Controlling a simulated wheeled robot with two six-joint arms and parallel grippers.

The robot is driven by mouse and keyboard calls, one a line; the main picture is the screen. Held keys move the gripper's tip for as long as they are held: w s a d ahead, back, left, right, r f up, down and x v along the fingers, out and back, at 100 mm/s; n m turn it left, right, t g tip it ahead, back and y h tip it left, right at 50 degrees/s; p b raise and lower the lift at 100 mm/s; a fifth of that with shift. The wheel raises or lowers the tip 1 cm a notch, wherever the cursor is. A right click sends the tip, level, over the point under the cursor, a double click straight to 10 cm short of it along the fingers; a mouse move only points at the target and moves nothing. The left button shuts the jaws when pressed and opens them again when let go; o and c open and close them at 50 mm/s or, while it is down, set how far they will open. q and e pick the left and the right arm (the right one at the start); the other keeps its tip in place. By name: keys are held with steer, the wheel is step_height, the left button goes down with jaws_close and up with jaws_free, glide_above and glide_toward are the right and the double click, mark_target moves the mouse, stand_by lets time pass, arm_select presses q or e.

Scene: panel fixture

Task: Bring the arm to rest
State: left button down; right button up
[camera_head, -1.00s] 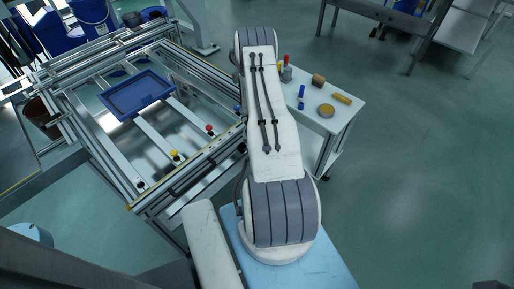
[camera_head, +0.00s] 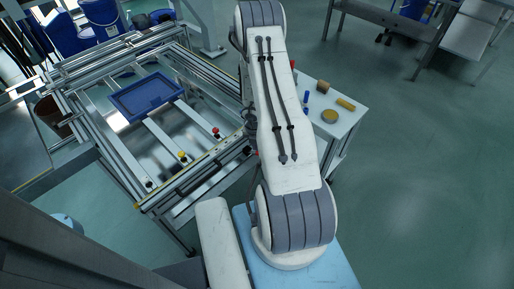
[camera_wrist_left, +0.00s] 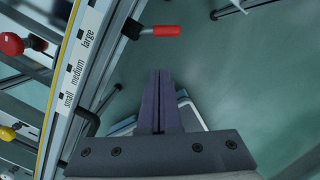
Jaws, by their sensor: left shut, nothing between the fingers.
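My white and grey arm (camera_head: 285,115) reaches up through the middle of the head view, beside the panel fixture. In the left wrist view, my left gripper (camera_wrist_left: 160,75) has its two dark fingers together with nothing between them. It points out over the green floor, to the right of the fixture edge labelled small, medium and large (camera_wrist_left: 78,65). A red-handled lever (camera_wrist_left: 160,31) is beyond the fingertips, apart from them. In the head view the gripper's fingers are not clear, as arm links cover much of that area. My right gripper is not in view.
The aluminium-framed fixture (camera_head: 165,200) stands left of the arm, with a blue tray (camera_head: 148,95), a red knob (camera_head: 216,131) and a yellow knob (camera_head: 182,156). A white side table (camera_head: 345,121) with small parts stands close on the right. Open floor (camera_head: 430,180) lies further right.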

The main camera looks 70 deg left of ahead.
arm_select(q)
steer(key=r, duration=0.1)
steer(key=r+p, duration=0.1)
steer(key=r, duration=0.1)
steer(key=shift+s+d, duration=0.2)
